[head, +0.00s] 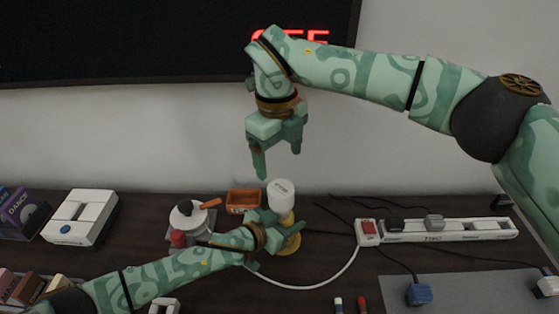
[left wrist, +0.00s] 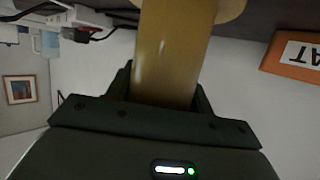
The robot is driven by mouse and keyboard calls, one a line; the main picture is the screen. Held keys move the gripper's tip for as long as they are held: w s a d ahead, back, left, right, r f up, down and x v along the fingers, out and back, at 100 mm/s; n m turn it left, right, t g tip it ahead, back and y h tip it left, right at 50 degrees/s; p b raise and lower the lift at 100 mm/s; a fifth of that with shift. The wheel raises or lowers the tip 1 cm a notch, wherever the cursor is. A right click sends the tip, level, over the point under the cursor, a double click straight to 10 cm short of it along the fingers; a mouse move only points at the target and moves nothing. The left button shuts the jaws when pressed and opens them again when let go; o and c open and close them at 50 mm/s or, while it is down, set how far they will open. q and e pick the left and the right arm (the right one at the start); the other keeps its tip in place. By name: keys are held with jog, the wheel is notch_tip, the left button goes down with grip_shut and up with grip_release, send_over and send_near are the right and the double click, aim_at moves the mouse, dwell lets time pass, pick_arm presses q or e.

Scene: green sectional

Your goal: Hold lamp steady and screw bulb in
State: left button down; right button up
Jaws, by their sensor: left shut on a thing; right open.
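The lamp (head: 287,219) is a yellow post on a round yellow base, standing on the dark table. A white bulb (head: 281,190) shows at its top; I cannot tell how tightly it sits. My left gripper (head: 288,229) is shut on the lamp's post, coming in from the left. In the left wrist view the yellow post (left wrist: 174,50) stands between my fingers. My right gripper (head: 278,160) hangs above the bulb, slightly left of it, pointing down, open and empty, with a gap between.
An orange box (head: 243,200) stands just left of the lamp. A white pot (head: 188,218) is farther left, behind my left arm. A white power strip (head: 455,230) with plugs and black cables lies right. A white cord (head: 325,282) curves across the front.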

pick_arm(q)
jog(key=shift+r, duration=0.1)
jog(key=shift+c, duration=2.4)
grip_release()
jog(key=shift+a, duration=0.1)
pick_arm(e)
jog(key=shift+r, duration=0.1)
pick_arm(q)
jog(key=shift+s+a+r, duration=0.1)
jog(key=shift+s+a, duration=0.1)
jog(key=shift+s, duration=0.05)
jog(key=p+v, duration=0.6)
jog(key=v, duration=0.9)
jog(key=shift+s+a, duration=0.2)
pick_arm(e)
notch_tip(320, 180, up, 8)
jog(key=shift+s+t, duration=0.3)
jog(key=shift+s, duration=0.15)
